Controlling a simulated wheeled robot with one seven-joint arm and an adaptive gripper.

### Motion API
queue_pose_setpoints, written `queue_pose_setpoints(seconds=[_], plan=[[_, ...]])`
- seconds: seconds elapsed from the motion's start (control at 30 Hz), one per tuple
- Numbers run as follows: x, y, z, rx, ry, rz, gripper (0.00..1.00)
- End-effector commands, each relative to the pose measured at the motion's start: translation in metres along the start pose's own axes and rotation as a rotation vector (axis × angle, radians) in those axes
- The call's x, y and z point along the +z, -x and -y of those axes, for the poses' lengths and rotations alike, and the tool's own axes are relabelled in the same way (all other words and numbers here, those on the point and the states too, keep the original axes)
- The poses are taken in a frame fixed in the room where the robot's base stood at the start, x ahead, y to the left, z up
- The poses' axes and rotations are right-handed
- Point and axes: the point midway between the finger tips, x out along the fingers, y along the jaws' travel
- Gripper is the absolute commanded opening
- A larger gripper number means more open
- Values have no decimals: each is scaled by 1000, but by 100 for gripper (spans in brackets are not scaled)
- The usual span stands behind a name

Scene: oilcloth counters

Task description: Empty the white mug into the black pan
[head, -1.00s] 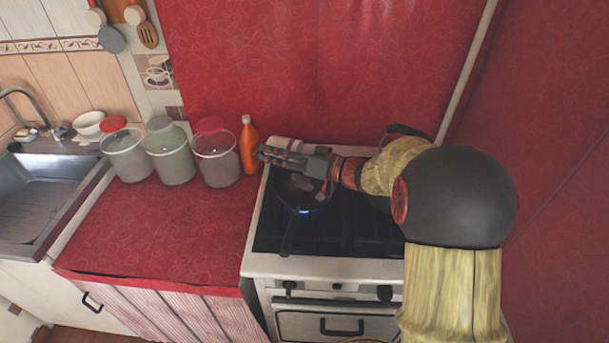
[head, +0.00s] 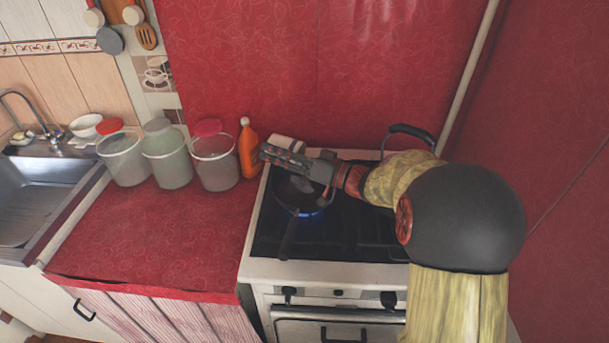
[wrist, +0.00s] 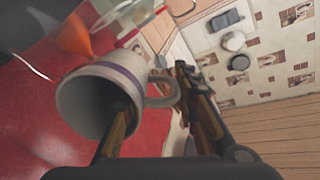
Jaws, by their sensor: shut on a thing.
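The white mug (wrist: 100,95) has a purple band and is tilted well over, its mouth facing the lower left in the wrist view. My gripper (wrist: 165,108) is shut on its wall by the handle, one finger at the mouth and the other outside. In the head view the mug (head: 288,143) shows only partly behind my gripper (head: 284,158). The black pan (head: 311,206) sits on the stove's left side, under my gripper, with a blue flame at its edge. A small pale patch shows in the pan; I cannot tell what it is.
An orange bottle (head: 249,150) stands close left of the gripper. Several lidded jars, one of them (head: 214,165), line the back of the red counter (head: 150,240). A dark-handled pot (head: 411,130) is behind my arm. The front counter is clear.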

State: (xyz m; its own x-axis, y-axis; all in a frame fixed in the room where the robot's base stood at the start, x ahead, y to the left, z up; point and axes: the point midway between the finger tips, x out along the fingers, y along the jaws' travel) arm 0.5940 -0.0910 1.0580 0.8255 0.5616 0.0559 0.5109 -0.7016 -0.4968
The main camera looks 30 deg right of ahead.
Motion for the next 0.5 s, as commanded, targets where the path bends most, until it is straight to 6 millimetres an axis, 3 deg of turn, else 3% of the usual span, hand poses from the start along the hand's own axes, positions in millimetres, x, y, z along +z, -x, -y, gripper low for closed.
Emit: queue_pose_setpoints(seconds=[0.3, 0.5], plan=[[-5, 7, 2, -52, -2, -93, 0], [-3, -3, 2, 22, -1, 41, 0]])
